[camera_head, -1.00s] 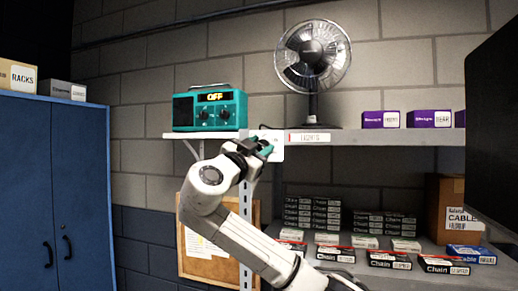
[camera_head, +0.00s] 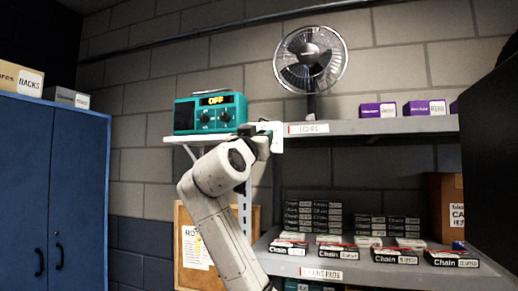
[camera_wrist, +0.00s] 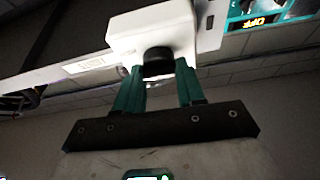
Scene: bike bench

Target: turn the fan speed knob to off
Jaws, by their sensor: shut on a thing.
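A black desk fan (camera_head: 310,62) stands on the upper shelf. A white control box (camera_head: 277,138) is at the shelf's front edge below and left of the fan; it also shows in the wrist view (camera_wrist: 140,32). A black knob (camera_wrist: 158,58) sticks out of the box towards my gripper. My gripper (camera_wrist: 159,76) has its two teal fingers on either side of the knob, shut on it. In the head view my wrist hides the knob and most of the fingers. Any speed marks on the box cannot be read.
A teal radio (camera_head: 210,113) with an "OFF" display and two knobs stands left of the box. Purple boxes (camera_head: 424,107) sit at the shelf's right. Chain boxes (camera_head: 395,256) fill the lower shelf. A blue cabinet (camera_head: 55,190) is left and a dark panel (camera_head: 490,150) right.

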